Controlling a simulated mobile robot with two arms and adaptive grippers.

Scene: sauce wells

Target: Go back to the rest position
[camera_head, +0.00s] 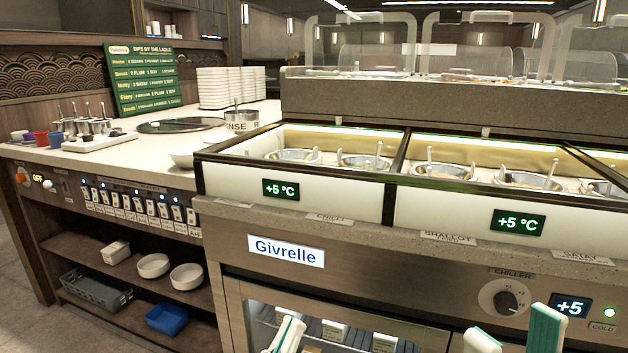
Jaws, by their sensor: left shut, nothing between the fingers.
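My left gripper (289,325) shows at the bottom edge, in front of the chiller's glass door. Its white and green fingers are together and hold nothing. My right gripper (514,334) is at the bottom right, in front of the chiller's front panel. Its two fingers stand apart with nothing visible between them. Both grippers are low, below the counter edge and away from the wells. The rest of both arms is out of view.
A chilled counter (350,206) with several metal sauce wells (365,162) runs across the right. A side counter (110,156) at left carries stacked white dishes (228,88), a menu board (144,78) and a ladle rack (92,140). Shelves below hold bowls (153,266) and a blue bin (167,320).

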